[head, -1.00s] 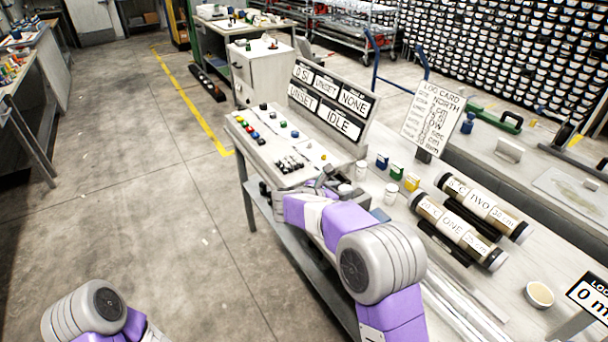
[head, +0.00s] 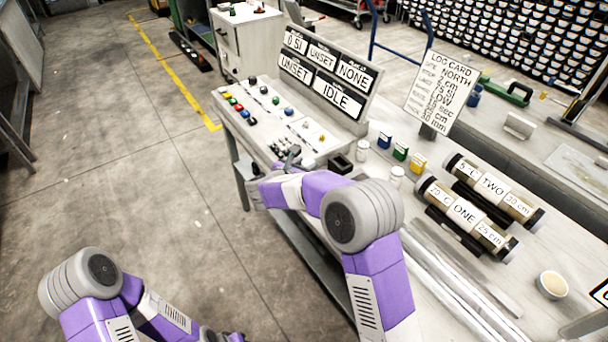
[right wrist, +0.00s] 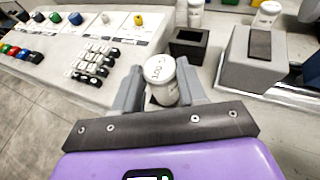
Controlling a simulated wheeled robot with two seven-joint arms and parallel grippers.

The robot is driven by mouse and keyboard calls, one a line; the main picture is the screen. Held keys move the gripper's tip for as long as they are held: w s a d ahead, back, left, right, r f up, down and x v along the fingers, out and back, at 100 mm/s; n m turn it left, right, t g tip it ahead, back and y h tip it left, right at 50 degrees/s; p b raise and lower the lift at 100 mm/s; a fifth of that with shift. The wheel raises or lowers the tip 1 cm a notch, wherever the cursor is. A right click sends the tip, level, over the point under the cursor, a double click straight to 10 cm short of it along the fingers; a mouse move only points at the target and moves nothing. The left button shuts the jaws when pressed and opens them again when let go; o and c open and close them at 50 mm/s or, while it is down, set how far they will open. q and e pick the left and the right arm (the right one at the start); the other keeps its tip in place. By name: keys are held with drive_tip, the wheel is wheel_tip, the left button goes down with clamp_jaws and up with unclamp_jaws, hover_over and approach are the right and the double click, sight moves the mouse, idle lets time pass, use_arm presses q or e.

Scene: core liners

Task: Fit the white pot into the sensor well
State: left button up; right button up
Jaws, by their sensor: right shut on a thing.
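My right gripper (head: 288,158) is at the near edge of the control console. In the right wrist view the gripper (right wrist: 160,88) is shut on a white pot (right wrist: 161,72) with a pale lid and dark lettering, roughly upright between the fingers. A black square holder with an open top, which looks like the sensor well (right wrist: 188,42), stands just beyond the held pot. It also shows in the head view (head: 341,164), to the right of the gripper. The held pot is apart from it. My left arm is at lower left, with only a dark part of its gripper (head: 215,334) at the bottom edge.
Two other white pots (head: 362,150) (head: 397,176) stand on the bench. Blue, green and yellow boxes (head: 401,152), core tubes (head: 464,213) and a log card (head: 440,92) are further right. The console (head: 265,110) has raised buttons. A grey block (right wrist: 252,62) is right of the well.

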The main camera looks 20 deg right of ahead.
drive_tip(key=shift+f, duration=1.25)
drive_tip(key=shift+f+b, duration=0.15)
drive_tip(key=shift+b, duration=0.2)
drive_tip(key=o, duration=1.1)
drive_tip(key=shift+w, duration=0.1)
